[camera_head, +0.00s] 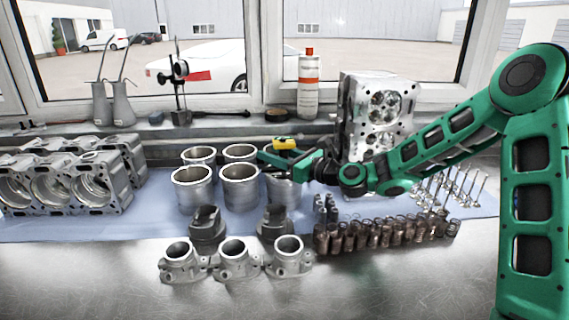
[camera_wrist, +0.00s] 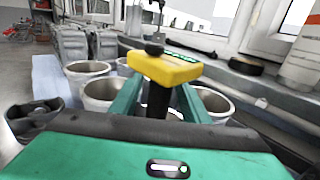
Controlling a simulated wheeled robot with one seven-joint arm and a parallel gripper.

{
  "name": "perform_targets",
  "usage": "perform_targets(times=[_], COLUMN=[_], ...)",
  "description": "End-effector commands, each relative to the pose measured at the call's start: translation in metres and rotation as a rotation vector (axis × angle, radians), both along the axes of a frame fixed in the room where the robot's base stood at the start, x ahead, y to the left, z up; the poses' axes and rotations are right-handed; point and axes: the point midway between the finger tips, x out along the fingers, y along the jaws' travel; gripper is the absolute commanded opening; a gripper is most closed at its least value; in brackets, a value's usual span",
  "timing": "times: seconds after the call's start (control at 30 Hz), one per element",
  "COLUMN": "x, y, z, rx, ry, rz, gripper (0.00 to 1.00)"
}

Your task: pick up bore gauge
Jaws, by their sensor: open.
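The bore gauge, with a yellow head (camera_head: 285,143) and a dark stem, stands over the rear right of the cylinder liners in the head view. In the wrist view its yellow head (camera_wrist: 165,68) is close in front, with the black stem below it. My gripper (camera_head: 283,156) is at the gauge, level with its upper part. In the wrist view the two green fingers of my gripper (camera_wrist: 160,97) are open, one on either side of the stem. I cannot tell whether either finger touches it. The lower end of the stem is hidden.
Several metal liners (camera_head: 193,188) stand left of and below my gripper. Cylinder blocks (camera_head: 75,185) are at the left. A cylinder head (camera_head: 348,110) stands right behind my arm, with valves (camera_head: 455,190) and springs (camera_head: 385,236) to the right.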

Motion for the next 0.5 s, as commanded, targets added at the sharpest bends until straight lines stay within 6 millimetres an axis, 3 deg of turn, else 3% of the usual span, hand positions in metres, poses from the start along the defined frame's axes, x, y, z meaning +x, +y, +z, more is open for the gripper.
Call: perform_targets(times=[0.27, 0.43, 0.5], x=[0.0014, 0.0012, 0.0013], y=[0.0023, 0.0021, 0.002], z=[0.0001, 0.0001, 0.0], rx=[0.001, 0.001, 0.001], ry=[0.001, 0.001, 0.001], rz=[0.001, 0.001, 0.0], gripper=[0.4, 0.0, 0.0])
